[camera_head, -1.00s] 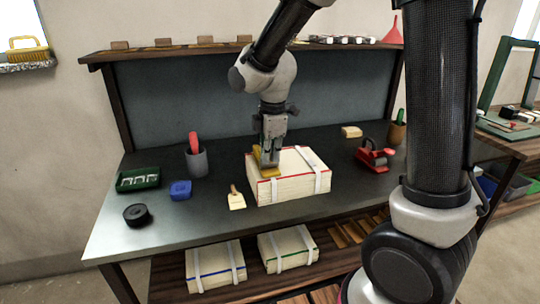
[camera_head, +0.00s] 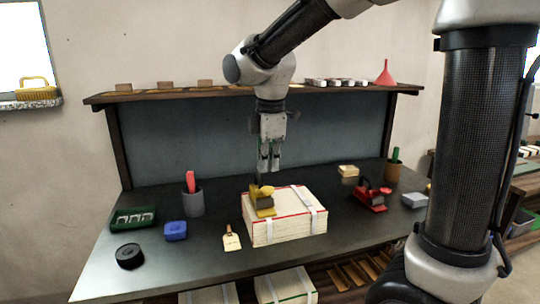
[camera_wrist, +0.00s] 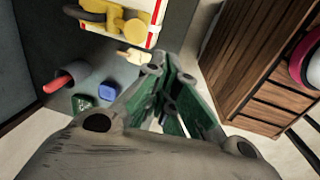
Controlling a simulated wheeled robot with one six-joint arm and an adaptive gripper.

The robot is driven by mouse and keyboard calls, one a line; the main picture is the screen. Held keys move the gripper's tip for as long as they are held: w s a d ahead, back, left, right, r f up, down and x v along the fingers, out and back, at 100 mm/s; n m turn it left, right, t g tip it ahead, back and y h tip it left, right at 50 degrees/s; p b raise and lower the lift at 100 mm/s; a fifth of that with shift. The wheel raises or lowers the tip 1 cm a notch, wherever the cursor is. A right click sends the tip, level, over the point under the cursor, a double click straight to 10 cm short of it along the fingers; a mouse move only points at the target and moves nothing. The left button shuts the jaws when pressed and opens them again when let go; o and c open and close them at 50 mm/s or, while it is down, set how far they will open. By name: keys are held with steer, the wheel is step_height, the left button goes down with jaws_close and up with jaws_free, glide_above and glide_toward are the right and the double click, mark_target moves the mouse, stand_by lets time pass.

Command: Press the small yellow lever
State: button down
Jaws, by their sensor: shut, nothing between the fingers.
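A small yellow device with a dark grey part (camera_head: 262,199) sits on top of a strapped white stack with red edge lines (camera_head: 290,226), near the stack's left end. Its yellow lever cannot be told clearly from its body.
On the grey table (camera_head: 150,268) are a blue block (camera_head: 175,231), a green tray (camera_head: 133,217), a black roll (camera_head: 130,256), a grey cup (camera_head: 193,203), a tag (camera_head: 231,239) and a red tool (camera_head: 370,197). A shelf (camera_head: 320,91) runs behind my arm.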

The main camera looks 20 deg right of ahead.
steer(key=r, duration=0.2)
steer(key=shift+s+r, duration=0.3)
steer(key=shift+s, duration=0.05)
stand_by(0.8)
steer(key=s+d+f+m+t, duration=0.1)
steer(key=s+d+m+t, duration=0.2)
steer(key=s+d+m, duration=1.4)
steer(key=shift+s+d+m, duration=0.2)
steer(key=shift+s+m, duration=0.3)
steer(key=shift+s, duration=0.65)
